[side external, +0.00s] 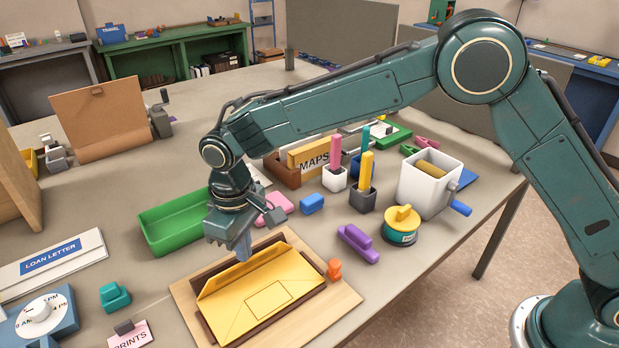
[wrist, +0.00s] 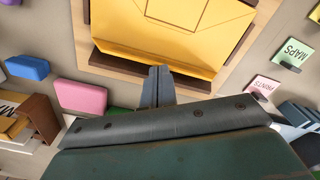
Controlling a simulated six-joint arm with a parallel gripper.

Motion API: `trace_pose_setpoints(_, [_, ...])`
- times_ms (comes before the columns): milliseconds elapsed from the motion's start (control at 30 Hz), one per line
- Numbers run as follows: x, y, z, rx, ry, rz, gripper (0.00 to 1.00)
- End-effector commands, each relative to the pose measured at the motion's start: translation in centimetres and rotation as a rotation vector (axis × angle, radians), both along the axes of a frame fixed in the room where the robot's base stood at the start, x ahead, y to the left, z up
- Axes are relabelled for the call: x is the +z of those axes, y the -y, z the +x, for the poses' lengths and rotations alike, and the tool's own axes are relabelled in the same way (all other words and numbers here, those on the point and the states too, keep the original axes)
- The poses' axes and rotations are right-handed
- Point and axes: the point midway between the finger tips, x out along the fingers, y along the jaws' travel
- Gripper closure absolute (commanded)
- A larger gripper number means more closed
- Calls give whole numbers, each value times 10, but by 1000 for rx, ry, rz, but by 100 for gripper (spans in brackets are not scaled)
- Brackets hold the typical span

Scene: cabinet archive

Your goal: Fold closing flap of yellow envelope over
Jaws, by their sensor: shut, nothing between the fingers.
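The yellow envelope (side external: 262,308) lies in a shallow brown tray on a wooden board near the table's front edge. Its closing flap (side external: 240,272) stands up at a tilt along the far side, not flat on the body. In the wrist view the envelope (wrist: 195,22) is at the top, with the flap (wrist: 125,50) along its near edge. My gripper (side external: 243,254) points down just behind the flap. In the wrist view its closed fingertips (wrist: 159,70) lie at the flap's edge, with nothing between them; I cannot tell whether they touch it.
A green tray (side external: 163,240) stands behind at left. A pink block (side external: 277,204) and a blue block (side external: 312,203) lie behind the board (side external: 345,300). An orange piece (side external: 334,270) stands at its right. A purple piece (side external: 358,243) and a yellow-topped tin (side external: 402,230) are farther right.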

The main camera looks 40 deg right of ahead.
Motion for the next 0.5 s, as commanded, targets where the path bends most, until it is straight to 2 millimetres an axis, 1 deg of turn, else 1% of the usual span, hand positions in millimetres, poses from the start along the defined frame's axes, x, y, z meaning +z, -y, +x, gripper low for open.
trace_pose_setpoints(33, [-3, 0, -3, 3, -5, -3, 100])
trace_pose_setpoints(167, [-4, 0, -8, 3, -7, -4, 100])
trace_pose_setpoints(500, [-2, 0, -19, 0, -3, -2, 100])
